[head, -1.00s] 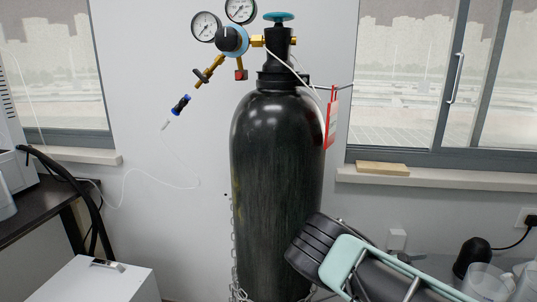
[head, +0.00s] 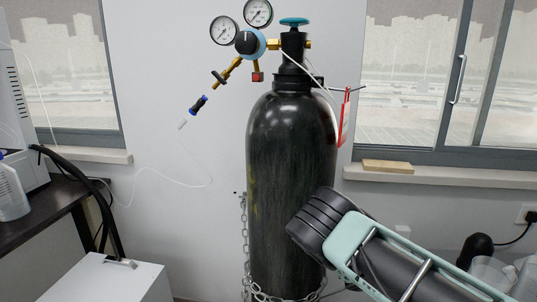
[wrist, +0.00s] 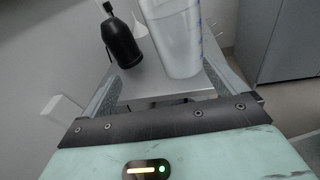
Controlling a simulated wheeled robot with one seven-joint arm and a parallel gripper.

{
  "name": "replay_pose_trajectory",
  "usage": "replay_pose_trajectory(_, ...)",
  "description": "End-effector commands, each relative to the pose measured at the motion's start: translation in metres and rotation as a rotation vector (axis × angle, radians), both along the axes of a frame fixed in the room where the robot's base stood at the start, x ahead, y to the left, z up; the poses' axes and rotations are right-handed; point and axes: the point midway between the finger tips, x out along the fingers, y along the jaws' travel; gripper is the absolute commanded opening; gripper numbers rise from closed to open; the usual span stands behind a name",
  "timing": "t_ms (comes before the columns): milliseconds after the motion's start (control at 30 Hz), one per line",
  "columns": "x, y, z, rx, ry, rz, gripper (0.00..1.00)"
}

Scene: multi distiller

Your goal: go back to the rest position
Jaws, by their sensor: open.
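My gripper shows in the wrist view (wrist: 170,95), its two fingers spread apart with nothing held between them. Beyond the fingers are a metal table top, a clear beaker and a black bottle. In the head view my arm comes in from the lower right, in front of the gas cylinder's lower right side; the fingers do not show there. The black gas cylinder (head: 290,160) stands upright against the wall, with a chain (head: 245,245) around its lower part.
A regulator with two gauges (head: 248,42) sits on the cylinder top. A white cabinet (head: 105,282) and a dark bench (head: 40,212) stand at left. The clear beaker (wrist: 178,40) and black bottle (wrist: 121,42) stand on the metal table (wrist: 150,82). A wooden block (head: 388,166) lies on the sill.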

Motion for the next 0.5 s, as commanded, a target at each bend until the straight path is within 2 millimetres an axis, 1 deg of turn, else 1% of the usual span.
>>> replay_pose_trajectory(167, -0.015, 0.02, 0.006, 0.106, -0.055, -0.069, 0.97)
replay_pose_trajectory(267, -0.025, 0.037, 0.011, 0.185, -0.094, -0.117, 0.97)
replay_pose_trajectory(367, -0.038, 0.062, 0.019, 0.288, -0.143, -0.181, 0.97)
replay_pose_trajectory(467, -0.053, 0.093, 0.031, 0.403, -0.197, -0.249, 0.97)
replay_pose_trajectory(500, -0.058, 0.106, 0.037, 0.448, -0.217, -0.273, 0.97)
